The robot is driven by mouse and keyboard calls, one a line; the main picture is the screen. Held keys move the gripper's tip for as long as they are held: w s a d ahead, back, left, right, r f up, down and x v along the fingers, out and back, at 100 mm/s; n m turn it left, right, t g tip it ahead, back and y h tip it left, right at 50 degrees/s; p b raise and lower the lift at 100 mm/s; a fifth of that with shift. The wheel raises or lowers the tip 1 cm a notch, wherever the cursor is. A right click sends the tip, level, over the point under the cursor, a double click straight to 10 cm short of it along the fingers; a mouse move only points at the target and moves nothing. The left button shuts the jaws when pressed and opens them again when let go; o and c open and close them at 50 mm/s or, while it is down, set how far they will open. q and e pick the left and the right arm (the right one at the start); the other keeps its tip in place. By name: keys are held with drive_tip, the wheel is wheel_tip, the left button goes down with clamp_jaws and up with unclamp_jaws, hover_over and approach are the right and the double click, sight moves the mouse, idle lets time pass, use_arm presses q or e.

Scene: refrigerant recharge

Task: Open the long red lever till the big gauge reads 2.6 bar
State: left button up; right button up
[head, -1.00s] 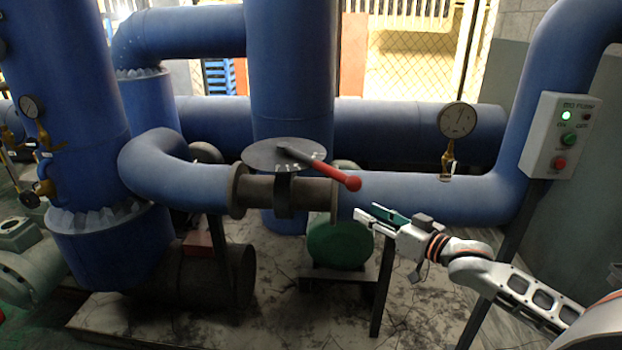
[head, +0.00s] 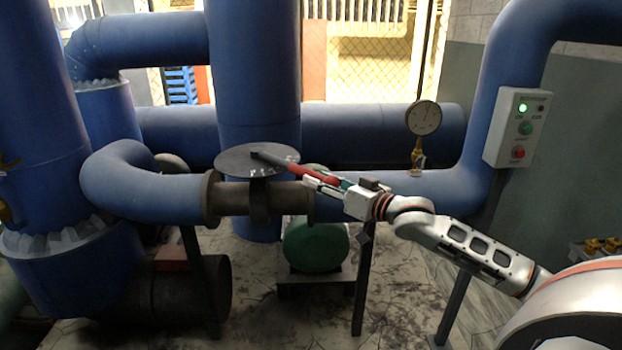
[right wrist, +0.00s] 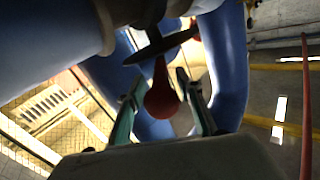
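The long lever (head: 295,166) has a dark inner end and a red handle. It lies over the round dark plate (head: 236,163) on the pipe valve and points right, towards me. My right gripper (head: 318,180) is at the handle's outer end. In the right wrist view, the red knob (right wrist: 162,103) sits between the two fingers of my right gripper (right wrist: 158,90), with gaps showing on both sides. The big gauge (head: 423,117) stands on the blue pipe at the right; its needle points roughly upward, but its numbers are too small to read. My left gripper is not in view.
A white switch box (head: 517,127) with a lit green lamp hangs on the right pipe. A green round motor-like body (head: 316,243) sits below the valve. Thick blue pipes surround the valve, with a mesh fence (head: 370,70) behind.

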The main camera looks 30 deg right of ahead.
sight(289, 167)
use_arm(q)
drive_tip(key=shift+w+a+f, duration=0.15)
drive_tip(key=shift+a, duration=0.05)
use_arm(e)
drive_tip(key=shift+x, duration=1.6)
